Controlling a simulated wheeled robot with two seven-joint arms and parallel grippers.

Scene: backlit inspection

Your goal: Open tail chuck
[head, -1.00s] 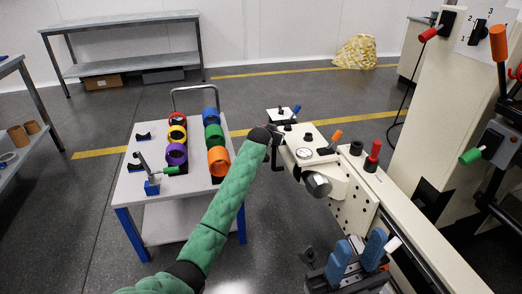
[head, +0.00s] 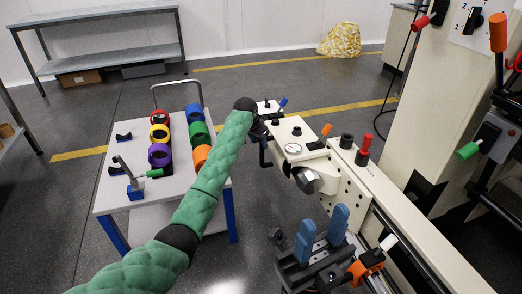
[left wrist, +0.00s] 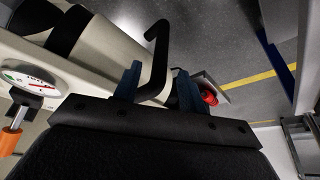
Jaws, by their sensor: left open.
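The cream tailstock (head: 325,170) has a round metal chuck nose (head: 306,180), a dial gauge (head: 293,149) and an orange-tipped lever (head: 325,131). A black bent lever (head: 264,152) hangs at its left side; it looks like the bent black bar (left wrist: 157,45) in the left wrist view. My left gripper (left wrist: 158,76) is open, with the bar's end between its two blue fingers; contact cannot be told. In the head view its fingers are hidden behind my green arm. My right gripper (head: 323,226) is at bottom centre, blue fingers upright and apart, empty.
A cart (head: 112,203) with coloured rings stands left of the tailstock. A red-topped post (head: 364,150) and a black knob (head: 347,141) stand on the machine bed (head: 395,205). A red knob (left wrist: 207,95) is close beyond my left fingers.

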